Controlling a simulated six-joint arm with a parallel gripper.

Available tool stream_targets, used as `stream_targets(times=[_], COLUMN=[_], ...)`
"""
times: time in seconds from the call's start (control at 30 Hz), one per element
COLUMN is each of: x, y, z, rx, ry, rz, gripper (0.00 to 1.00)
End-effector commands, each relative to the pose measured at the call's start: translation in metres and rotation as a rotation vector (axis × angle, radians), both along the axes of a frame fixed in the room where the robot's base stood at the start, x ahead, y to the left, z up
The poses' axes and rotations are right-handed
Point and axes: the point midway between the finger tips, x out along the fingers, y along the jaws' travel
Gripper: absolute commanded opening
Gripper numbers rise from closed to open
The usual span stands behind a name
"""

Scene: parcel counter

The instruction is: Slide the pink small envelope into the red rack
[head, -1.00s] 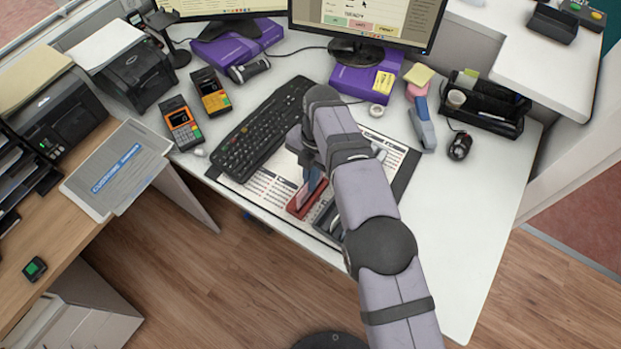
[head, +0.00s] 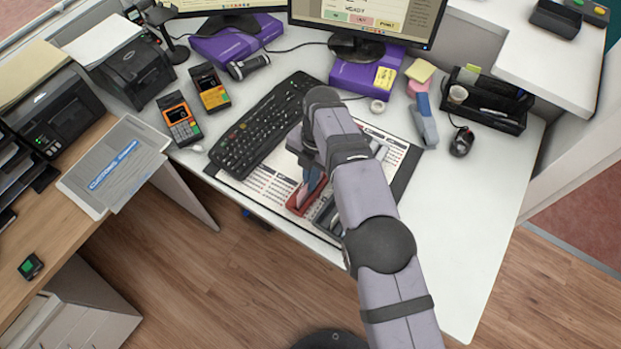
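The red rack (head: 293,207) sits on the printed desk mat, just left of my forearm. My gripper (head: 311,180) points down right over the rack; my own wrist and arm hide most of it. A small pinkish edge (head: 320,184), which looks like the pink small envelope, shows beside the fingertips at the rack. I cannot tell how far it is inside the rack, or whether the fingers are closed on it.
A grey rack (head: 328,218) stands right beside the red one, partly behind my arm. A keyboard (head: 262,125) lies behind and left. Two card terminals (head: 182,122) (head: 209,88) stand further left. The desk is clear on the right (head: 465,215).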

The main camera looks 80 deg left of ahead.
Motion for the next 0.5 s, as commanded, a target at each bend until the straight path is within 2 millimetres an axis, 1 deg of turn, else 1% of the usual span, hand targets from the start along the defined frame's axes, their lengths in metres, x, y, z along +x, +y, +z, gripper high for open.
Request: stream_targets(times=[0.5], x=[0.0], y=[0.0], z=[-0.013], rx=[0.0], ry=[0.0], rz=[0.0], gripper=[0.0])
